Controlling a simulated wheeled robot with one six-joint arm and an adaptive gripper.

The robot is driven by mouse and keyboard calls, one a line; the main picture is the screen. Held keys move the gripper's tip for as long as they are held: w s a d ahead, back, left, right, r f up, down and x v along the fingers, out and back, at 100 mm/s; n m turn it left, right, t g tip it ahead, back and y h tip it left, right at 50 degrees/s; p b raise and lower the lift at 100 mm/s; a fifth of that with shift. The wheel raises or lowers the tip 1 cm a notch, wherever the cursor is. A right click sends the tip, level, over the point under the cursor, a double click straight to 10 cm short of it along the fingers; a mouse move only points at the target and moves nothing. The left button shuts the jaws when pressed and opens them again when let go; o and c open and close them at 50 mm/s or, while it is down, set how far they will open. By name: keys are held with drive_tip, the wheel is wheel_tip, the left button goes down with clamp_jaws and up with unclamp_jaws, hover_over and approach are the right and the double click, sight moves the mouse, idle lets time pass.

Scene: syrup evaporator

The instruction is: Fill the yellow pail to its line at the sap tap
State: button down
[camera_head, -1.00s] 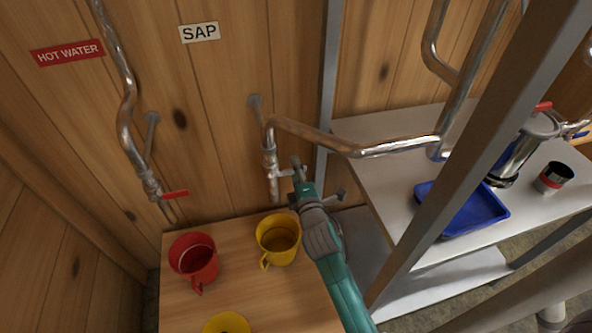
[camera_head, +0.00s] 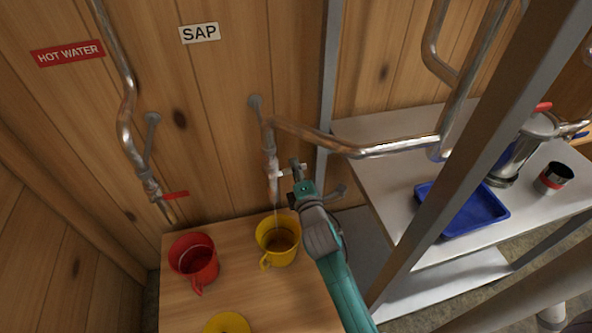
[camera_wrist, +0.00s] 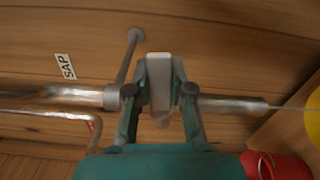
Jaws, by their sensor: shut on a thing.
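The yellow pail (camera_head: 268,255) stands upright on the wooden bench, below the spout of the sap tap (camera_head: 272,184). A thin stream (camera_head: 278,215) falls from the spout into the pail; it also leaves the spout in the wrist view (camera_wrist: 298,108). Brownish liquid shows low inside the pail; I cannot make out the fill line. My gripper (camera_head: 296,177) is at the tap, shut on its pale handle (camera_wrist: 159,75). The handle sits between both fingers in the wrist view. The pail's edge (camera_wrist: 315,118) shows at the far right there.
A red pail (camera_head: 195,265) stands left of the yellow one, and another yellow thing (camera_head: 228,323) is at the bench front. The hot water tap's red lever (camera_head: 175,195) hangs at left. A grey post (camera_head: 480,150) and a table with a blue tray (camera_head: 462,208) are at right.

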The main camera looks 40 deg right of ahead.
sight(287, 169)
drive_tip(key=r+n, duration=0.1)
drive_tip(key=n, duration=0.1)
drive_tip(key=r+n, duration=0.1)
drive_tip(key=n, duration=0.1)
drive_tip(key=shift+w+a+r, duration=0.15)
drive_tip(key=shift+a, duration=0.25)
drive_tip(key=shift+w+a+r+n, duration=0.1)
drive_tip(key=shift+a+r+n, duration=0.2)
drive_tip(key=shift+n, duration=0.55)
drive_tip(key=shift+w+a+r+n, duration=0.15)
drive_tip(key=shift+a+r+n, duration=0.15)
drive_tip(key=shift+n, duration=0.6)
drive_tip(key=shift+w+a+r+n, duration=0.1)
drive_tip(key=shift+a+r+n, duration=0.2)
drive_tip(key=shift+n, duration=0.55)
drive_tip(key=shift+d, duration=0.1)
drive_tip(key=c, duration=1)
unclamp_jaws()
drive_tip(key=shift+r, duration=0.1)
